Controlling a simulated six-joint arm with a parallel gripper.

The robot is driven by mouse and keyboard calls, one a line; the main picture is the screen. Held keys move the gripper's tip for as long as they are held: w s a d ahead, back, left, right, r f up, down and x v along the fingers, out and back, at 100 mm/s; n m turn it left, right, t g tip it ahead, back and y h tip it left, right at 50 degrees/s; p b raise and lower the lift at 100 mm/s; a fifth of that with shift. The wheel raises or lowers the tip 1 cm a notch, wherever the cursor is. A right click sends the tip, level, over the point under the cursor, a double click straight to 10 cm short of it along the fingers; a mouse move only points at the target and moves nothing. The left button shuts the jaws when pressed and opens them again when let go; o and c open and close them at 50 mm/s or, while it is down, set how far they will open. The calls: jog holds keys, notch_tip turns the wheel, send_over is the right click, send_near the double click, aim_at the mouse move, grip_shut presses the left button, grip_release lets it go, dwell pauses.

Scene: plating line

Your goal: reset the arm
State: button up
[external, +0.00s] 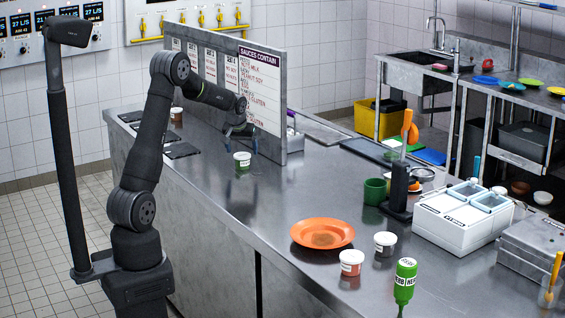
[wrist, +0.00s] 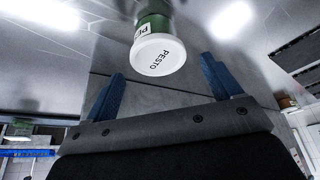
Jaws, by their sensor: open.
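My gripper (external: 242,138) is at the end of my arm, over the far left part of the steel counter (external: 255,205), close to the sauce sign. Its two blue fingers stand wide apart in the wrist view (wrist: 161,66), with nothing between them. A pesto cup (external: 242,161) with a white lid and green body stands on the counter just below the gripper. The cup looks apart from the fingers.
A sauce sign panel (external: 262,92) rises close behind the gripper. An orange plate (external: 322,233), two white-lidded cups (external: 351,263) (external: 385,243), a green bottle (external: 405,280), a dark upright holder (external: 399,190) and a white container box (external: 462,215) stand toward the right. The counter's left middle is clear.

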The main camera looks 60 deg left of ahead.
notch_tip(320, 180, up, 2)
jog(key=shift+r, duration=0.1)
jog(key=d+r, duration=0.7)
jog(key=d, duration=0.5)
jog(key=w+d+m+t+h, duration=0.1)
jog(key=w+d+m, duration=0.35)
jog(key=d, duration=0.85)
jog(key=w+d+m+h, duration=0.15)
jog(key=w+d, duration=0.55)
jog(key=d, duration=0.7)
jog(key=s+d+m+h, duration=0.2)
jog(key=d+m, duration=0.6)
jog(key=d, duration=2.5)
jog(key=shift+s+d+f+h, duration=0.25)
jog(key=shift+s+f+h, duration=0.15)
jog(key=shift+s, duration=0.15)
